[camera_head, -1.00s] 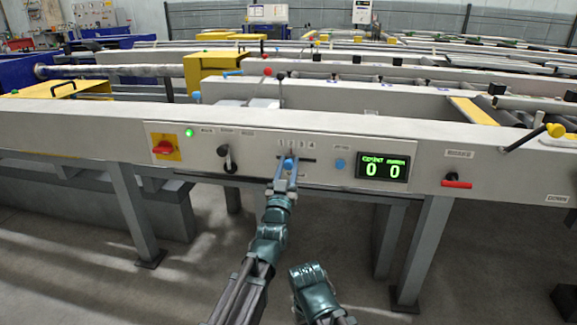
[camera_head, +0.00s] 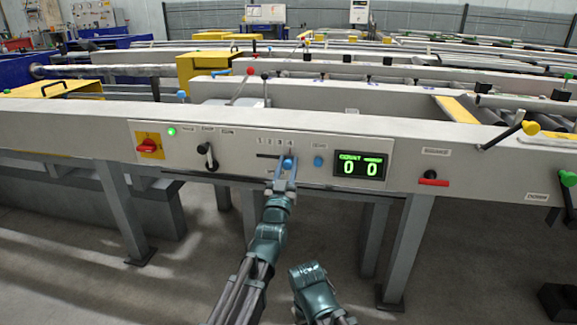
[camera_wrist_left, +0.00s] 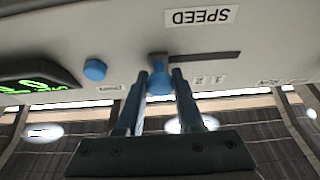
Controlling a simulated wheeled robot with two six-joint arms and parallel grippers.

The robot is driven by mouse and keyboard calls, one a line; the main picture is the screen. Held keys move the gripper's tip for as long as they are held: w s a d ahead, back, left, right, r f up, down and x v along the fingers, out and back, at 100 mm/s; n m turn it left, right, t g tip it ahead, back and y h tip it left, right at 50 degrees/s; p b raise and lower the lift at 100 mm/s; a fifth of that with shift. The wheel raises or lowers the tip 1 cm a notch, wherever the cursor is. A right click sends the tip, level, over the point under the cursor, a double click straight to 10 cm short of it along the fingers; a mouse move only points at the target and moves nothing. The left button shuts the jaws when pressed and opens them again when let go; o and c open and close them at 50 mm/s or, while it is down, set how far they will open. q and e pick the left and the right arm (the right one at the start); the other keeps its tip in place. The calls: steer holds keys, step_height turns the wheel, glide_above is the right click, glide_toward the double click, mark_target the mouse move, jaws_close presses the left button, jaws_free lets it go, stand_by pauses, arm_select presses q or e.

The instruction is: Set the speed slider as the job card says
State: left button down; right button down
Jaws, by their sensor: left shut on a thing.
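The speed slider's blue knob (camera_head: 288,163) is at the right end of its dark slot (camera_head: 267,156), below the 4 of the number labels (camera_head: 275,140). In the left wrist view, which is upside down, the knob (camera_wrist_left: 159,80) is at the slot's left end, near the SPEED label (camera_wrist_left: 201,16). My left gripper (camera_head: 283,172) is shut on the knob, with a finger on each side; the fingers also show in the left wrist view (camera_wrist_left: 160,90). I cannot make out a readable job card. My right arm shows at bottom centre, its gripper out of view.
The panel also has a red switch (camera_head: 149,145), a green lamp (camera_head: 171,131), a black lever (camera_head: 207,155), a blue button (camera_head: 318,161), a green display (camera_head: 359,169) reading 0 0, and a red handle (camera_head: 432,181).

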arm_select(q)
steer(key=shift+d, duration=0.15)
arm_select(e)
steer(key=shift+a, duration=0.1)
arm_select(q)
steer(key=c, duration=0.5)
jaws_free()
steer(key=shift+s+d, duration=0.1)
steer(key=shift+c, duration=0.2)
